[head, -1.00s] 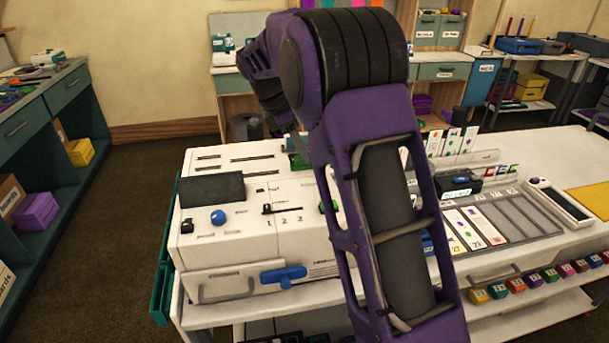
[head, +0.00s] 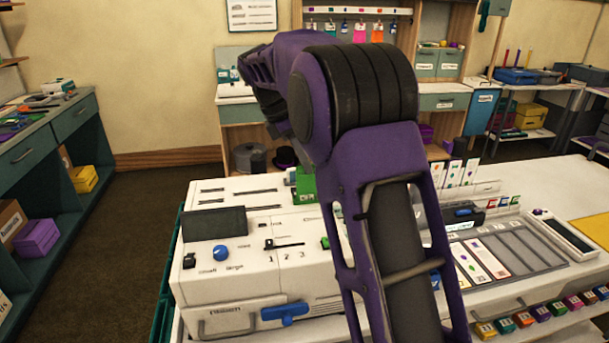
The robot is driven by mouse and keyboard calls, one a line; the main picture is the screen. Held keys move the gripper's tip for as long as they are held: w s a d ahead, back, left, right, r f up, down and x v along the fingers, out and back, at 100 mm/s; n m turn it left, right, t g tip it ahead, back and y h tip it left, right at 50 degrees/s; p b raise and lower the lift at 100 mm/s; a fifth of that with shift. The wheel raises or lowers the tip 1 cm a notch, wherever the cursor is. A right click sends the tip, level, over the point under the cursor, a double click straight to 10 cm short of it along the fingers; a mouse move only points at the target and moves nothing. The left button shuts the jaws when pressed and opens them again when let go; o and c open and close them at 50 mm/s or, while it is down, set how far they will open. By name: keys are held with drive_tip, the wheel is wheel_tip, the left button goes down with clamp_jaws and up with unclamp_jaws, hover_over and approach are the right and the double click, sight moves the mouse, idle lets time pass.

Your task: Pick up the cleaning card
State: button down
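I cannot pick out a cleaning card by its look. Upright white cards with coloured marks (head: 455,173) stand in a rack right of my arm. More flat cards lie in a grey slotted tray (head: 520,246). A white machine (head: 258,255) with a blue knob, a numbered slider, a blue handle and slots on top stands left of my arm. A green block (head: 304,187) sits at its back edge, partly behind my arm. My purple arm fills the middle of the view. My gripper does not show.
A black and blue device (head: 465,214) and a white device with a dark screen (head: 562,232) are on the white bench. Coloured numbered blocks (head: 540,312) line its front edge. A teal shelf unit (head: 50,160) stands at left, with open floor (head: 125,225) between.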

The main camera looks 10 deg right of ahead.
wheel_tip(320, 180, up, 12)
idle(0.4)
drive_tip(key=shift+f, duration=0.15)
drive_tip(key=shift+f, duration=4)
drive_tip(key=shift+f+b, duration=0.7)
drive_tip(key=shift+f, duration=0.35)
drive_tip(key=shift+p, duration=0.5)
